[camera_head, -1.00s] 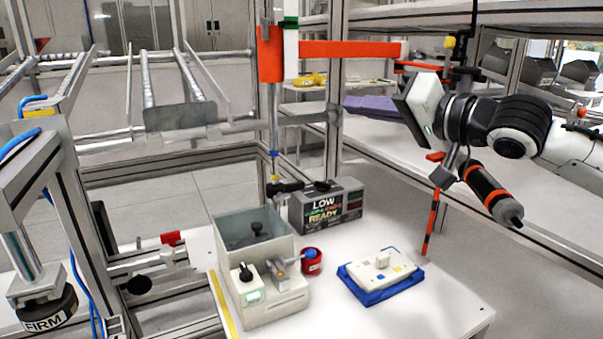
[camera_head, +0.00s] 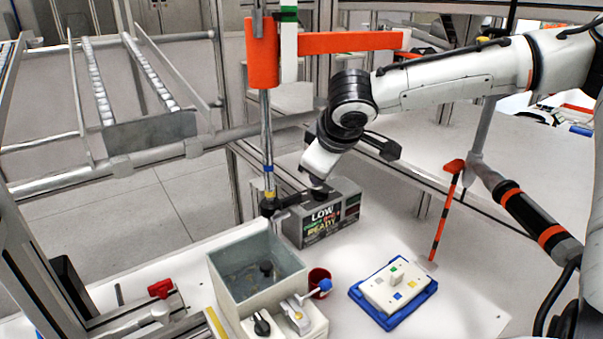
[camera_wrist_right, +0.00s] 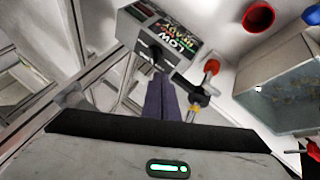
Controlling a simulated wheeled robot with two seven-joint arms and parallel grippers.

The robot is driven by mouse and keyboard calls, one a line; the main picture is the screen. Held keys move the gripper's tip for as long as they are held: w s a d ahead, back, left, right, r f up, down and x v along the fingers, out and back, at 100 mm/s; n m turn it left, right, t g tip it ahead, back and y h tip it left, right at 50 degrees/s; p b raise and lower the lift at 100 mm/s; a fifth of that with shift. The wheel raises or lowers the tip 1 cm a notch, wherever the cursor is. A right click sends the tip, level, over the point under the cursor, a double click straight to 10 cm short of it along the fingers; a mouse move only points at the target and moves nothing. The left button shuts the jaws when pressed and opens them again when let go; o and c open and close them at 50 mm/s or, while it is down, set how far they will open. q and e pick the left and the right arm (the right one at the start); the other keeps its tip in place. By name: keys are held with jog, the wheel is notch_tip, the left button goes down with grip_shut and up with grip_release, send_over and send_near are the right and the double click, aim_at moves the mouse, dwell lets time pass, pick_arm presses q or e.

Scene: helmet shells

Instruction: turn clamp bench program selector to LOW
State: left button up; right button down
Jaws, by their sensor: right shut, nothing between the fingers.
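A grey display box (camera_head: 308,228) stands on the white table, its dark screen reading LOW and READY. The box also shows in the right wrist view (camera_wrist_right: 178,22), with a black knob or lever (camera_wrist_right: 152,52) on its near face. My right gripper (camera_head: 318,188) is at the top edge of the box in the head view; the arm partly hides the spot. In the wrist view its dark fingers (camera_wrist_right: 162,84) are together and empty, pointing at the knob. I cannot tell whether they touch it. My left gripper is not in view.
A red cup (camera_head: 318,275) and a white block on a blue tray (camera_head: 385,322) are nearby. An orange-red post (camera_head: 262,55) rises behind.

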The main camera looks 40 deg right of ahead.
aim_at(320, 194)
jog(key=x, duration=0.7)
jog(key=shift+s+f, duration=0.1)
jog(key=shift+s, duration=0.1)
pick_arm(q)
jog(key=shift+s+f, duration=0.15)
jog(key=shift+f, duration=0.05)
pick_arm(e)
jog(key=shift+w+d+f, duration=0.15)
jog(key=shift+w+f, duration=0.3)
jog(key=shift+f, duration=0.05)
